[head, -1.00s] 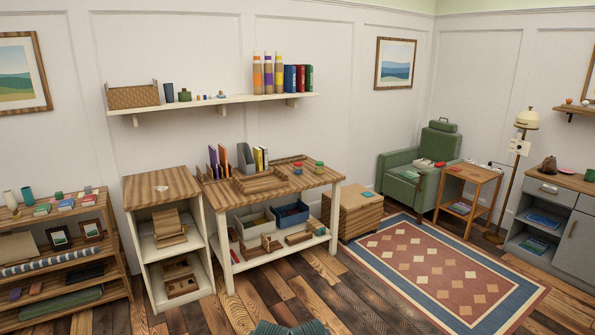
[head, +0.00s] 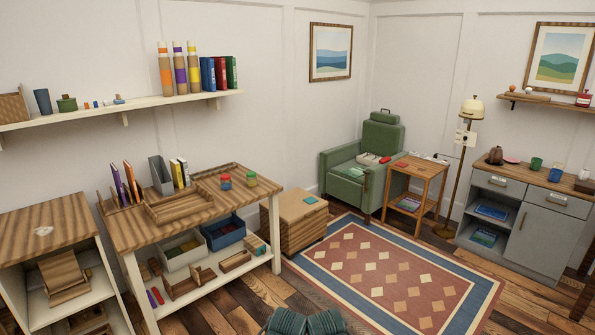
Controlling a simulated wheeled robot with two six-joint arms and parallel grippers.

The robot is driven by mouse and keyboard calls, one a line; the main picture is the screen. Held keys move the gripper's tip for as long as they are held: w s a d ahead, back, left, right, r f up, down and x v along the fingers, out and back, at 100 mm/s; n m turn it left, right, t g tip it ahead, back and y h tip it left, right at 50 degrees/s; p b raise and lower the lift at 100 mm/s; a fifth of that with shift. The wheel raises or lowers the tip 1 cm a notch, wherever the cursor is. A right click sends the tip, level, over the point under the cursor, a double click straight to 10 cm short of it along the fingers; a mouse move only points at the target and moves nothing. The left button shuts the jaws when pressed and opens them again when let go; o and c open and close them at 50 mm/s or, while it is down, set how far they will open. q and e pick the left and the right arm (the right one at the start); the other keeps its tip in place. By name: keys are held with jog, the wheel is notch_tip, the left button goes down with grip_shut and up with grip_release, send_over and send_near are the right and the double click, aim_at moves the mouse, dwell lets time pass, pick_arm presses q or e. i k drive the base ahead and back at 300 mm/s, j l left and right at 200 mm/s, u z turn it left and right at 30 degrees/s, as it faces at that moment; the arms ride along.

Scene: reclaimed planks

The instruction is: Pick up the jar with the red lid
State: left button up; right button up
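A small jar with a red lid (head: 225,181) stands upright on the wooden workbench (head: 146,229), near its right end. A second small jar with a green lid (head: 250,179) stands just to its right, apart from it. The jars are small in the picture, and their contents cannot be made out. Neither of my grippers is in view.
A wooden tray (head: 182,211) and a grey file holder (head: 160,175) share the bench top. A wooden chest (head: 300,226) stands right of the bench. Rug (head: 385,285) and plank floor are clear in front. Two dark teal shapes at the bottom edge are unclear.

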aim_at(226, 185)
jog(key=i+l, duration=0.1)
jog(key=i, duration=1)
jog(key=i+l+u, duration=0.1)
jog(key=i, duration=1)
jog(key=i+l+u, duration=0.15)
jog(key=i+u, duration=0.15)
jog(key=i, duration=0.2)
jog(key=i+l+u, duration=0.25)
jog(key=i, duration=0.25)
jog(key=i+l+u, duration=0.3)
jog(key=i, duration=0.7)
